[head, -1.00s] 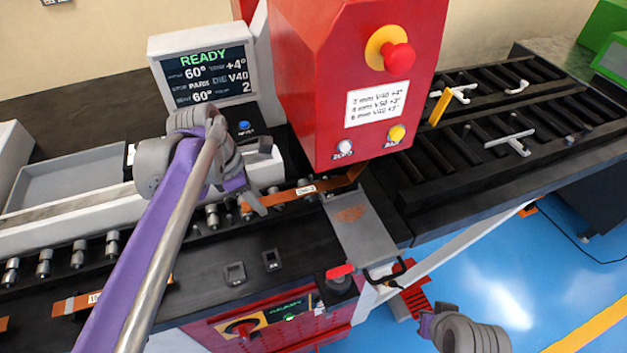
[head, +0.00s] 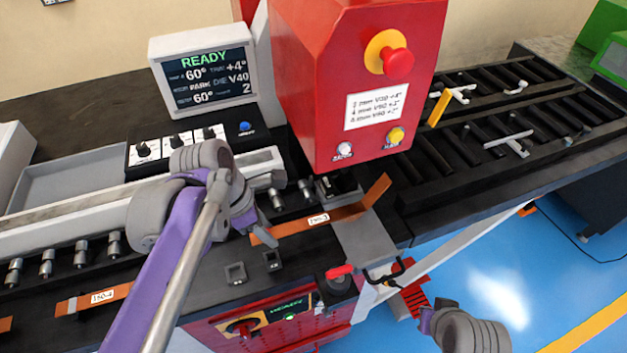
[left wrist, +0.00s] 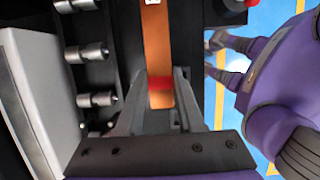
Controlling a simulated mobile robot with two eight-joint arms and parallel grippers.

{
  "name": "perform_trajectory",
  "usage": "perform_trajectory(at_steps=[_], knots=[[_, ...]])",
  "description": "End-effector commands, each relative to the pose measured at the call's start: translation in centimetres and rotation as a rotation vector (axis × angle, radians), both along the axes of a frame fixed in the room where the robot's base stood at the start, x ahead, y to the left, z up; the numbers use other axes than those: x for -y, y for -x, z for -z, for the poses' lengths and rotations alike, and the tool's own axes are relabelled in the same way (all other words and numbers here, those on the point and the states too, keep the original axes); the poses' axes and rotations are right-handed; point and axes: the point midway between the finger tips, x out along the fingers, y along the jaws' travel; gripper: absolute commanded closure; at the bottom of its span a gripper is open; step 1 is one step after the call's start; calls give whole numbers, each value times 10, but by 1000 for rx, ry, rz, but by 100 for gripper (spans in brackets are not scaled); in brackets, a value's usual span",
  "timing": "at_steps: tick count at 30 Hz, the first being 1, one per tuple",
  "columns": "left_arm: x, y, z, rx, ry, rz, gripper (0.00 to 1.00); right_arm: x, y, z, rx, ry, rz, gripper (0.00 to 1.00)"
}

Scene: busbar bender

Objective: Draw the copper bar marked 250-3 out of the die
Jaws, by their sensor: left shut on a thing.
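The copper bar marked 250-3 (head: 318,219) is a flat strip with a white label and a bent-up right end. It lies crosswise in front of the red press head, its bent end over a grey plate. My left gripper (head: 262,233) is shut on its left end. In the left wrist view the bar (left wrist: 157,40) runs between my left fingers (left wrist: 160,92), with a red band at the grip. The die under the red head is mostly hidden. My right gripper (head: 427,320) hangs empty over the floor at lower right; the left wrist view shows its fingers apart.
The red press head (head: 350,60) stands just behind the bar. Rollers (head: 80,257) line the bed at left. Another copper bar (head: 95,298) lies at front left. The display (head: 205,78) reads READY. A red-topped knob (head: 340,275) stands near the front edge.

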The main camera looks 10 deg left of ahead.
Motion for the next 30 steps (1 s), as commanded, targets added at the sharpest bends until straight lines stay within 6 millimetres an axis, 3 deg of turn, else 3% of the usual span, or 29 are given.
perform_trajectory(at_steps=[18, 30], knots=[[25, 40, -1, 0, 0, 1, 100, 0, -5, -12, 9, 0, 0, 100], [25, 41, -1, 0, 0, -1, 100, 0, -5, -13, 10, 0, 0, 100]])
